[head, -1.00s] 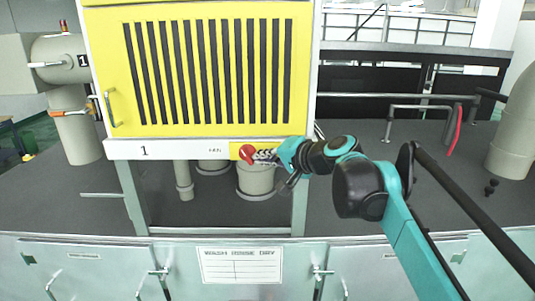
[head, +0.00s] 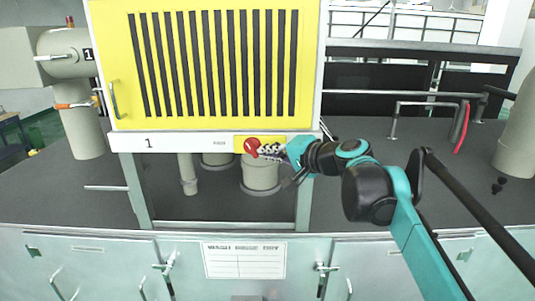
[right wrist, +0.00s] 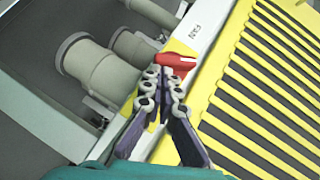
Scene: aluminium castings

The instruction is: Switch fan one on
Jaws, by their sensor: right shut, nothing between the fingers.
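Fan one is the yellow slatted unit (head: 122,75) marked "1" on its white lower strip (head: 190,142). A red rotary switch (head: 251,146) sits on a yellow plate (head: 274,139) at the strip's right end. In the right wrist view the red switch handle (right wrist: 176,61) lies beyond my fingertips, near the "FAN" label (right wrist: 194,31). My right gripper (head: 268,152) is shut and empty, its tips at or very close to the switch; it also shows in the right wrist view (right wrist: 161,78). Contact is unclear. My left gripper is out of view.
Grey pipe stubs (head: 261,172) stand under the unit. A pipe with an orange-handled valve (head: 76,105) is at left. A rail with a red handle (head: 462,128) is at right.

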